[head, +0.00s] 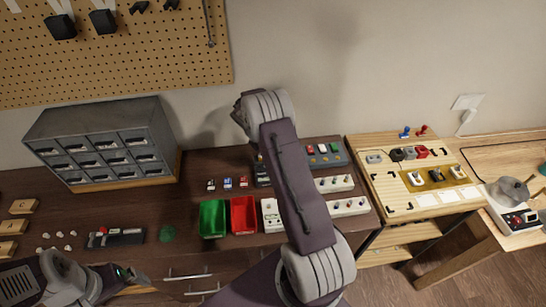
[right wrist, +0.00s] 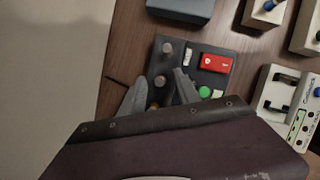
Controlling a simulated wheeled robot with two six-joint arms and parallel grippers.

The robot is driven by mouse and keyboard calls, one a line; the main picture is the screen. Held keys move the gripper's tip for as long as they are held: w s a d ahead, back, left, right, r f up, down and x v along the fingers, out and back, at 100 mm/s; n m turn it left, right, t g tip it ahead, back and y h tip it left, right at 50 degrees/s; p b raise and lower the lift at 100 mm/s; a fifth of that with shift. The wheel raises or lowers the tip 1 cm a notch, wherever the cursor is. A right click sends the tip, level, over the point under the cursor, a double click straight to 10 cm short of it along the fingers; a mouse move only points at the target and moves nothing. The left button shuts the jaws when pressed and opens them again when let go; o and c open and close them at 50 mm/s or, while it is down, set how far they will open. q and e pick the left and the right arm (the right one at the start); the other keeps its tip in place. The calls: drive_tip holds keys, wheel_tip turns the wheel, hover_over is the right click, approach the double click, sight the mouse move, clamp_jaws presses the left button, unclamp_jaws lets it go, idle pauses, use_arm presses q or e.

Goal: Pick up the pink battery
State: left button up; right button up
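I cannot make out a clearly pink battery in either view. A dark tray (head: 327,162) on the bench holds small coloured parts. A similar dark tray (right wrist: 213,46) in the right wrist view holds a red block (right wrist: 214,63), a green round part (right wrist: 205,92) and a few greyish-tan upright cylinders (right wrist: 167,48). My right gripper (right wrist: 160,79) is open over that tray, its fingers on either side of one cylinder; contact is unclear. My own arm hides this gripper in the head view. My left gripper (head: 127,274) is at the lower left, away from the trays; its opening is unclear.
Three small coloured items (head: 227,183) lie behind the bins. A grey drawer cabinet (head: 103,141) stands at the back left. A wooden board (head: 408,177) lies right. The wall is close behind.

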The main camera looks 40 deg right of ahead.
drive_tip(key=shift+w+f, duration=0.15)
drive_tip(key=shift+f, duration=0.05)
clamp_jaws()
drive_tip(key=shift+r, duration=0.15)
